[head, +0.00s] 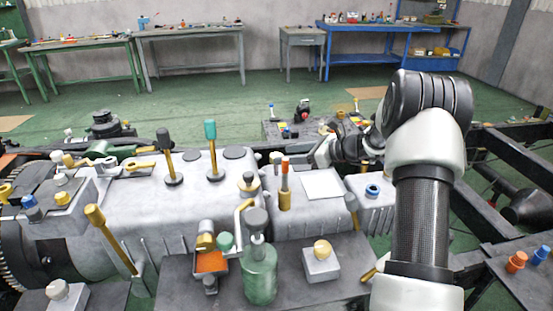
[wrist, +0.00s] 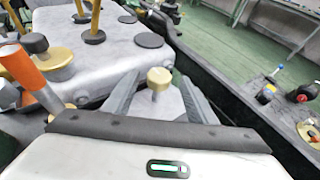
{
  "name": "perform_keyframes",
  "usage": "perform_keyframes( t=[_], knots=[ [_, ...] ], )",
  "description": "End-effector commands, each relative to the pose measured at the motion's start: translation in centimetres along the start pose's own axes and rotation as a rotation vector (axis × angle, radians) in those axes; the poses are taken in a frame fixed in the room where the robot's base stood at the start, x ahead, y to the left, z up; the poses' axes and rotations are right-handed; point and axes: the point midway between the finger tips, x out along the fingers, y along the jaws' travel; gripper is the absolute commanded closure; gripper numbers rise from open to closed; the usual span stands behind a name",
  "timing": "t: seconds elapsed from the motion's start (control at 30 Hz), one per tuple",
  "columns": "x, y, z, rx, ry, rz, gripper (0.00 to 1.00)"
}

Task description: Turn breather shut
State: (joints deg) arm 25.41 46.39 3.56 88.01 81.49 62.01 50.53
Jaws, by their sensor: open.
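A small round gold-capped knob (wrist: 158,78) on a short stem stands between my gripper's fingers in the wrist view; it looks like the breather, though no label shows. My gripper (wrist: 155,98) is open, with one grey finger on each side of the knob and no clear contact. In the head view my gripper (head: 316,156) is small and partly hidden behind my arm, at the far side of the grey housing (head: 330,218). A small knob (head: 275,158) stands left of it there, probably the same one.
An orange-handled part (head: 285,168) and a black-topped knob on a gold disc (head: 248,180) stand near. Tall levers (head: 211,145) rise farther left. A dark chassis rail (wrist: 190,60) and a tray of loose parts (head: 275,128) lie beyond. Open green floor lies behind.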

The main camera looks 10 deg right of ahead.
Motion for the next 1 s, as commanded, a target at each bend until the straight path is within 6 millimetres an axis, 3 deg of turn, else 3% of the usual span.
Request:
perform_keyframes(
  t=[0.1,0.3,0.67,0.9,1.0],
  knots=[
    [2.3,0.1,-0.2,-0.001,0.0,0.001,0.48],
    [4.4,0.0,-0.1,-0.001,0.0,-0.001,0.48],
    [4.9,0.0,0.0,-0.001,0.0,-0.001,0.48],
    [4.8,0.0,0.0,-0.001,0.001,-0.001,0.87],
    [4.8,0.0,0.0,0.002,0.0,-0.007,0.89]
  ],
)
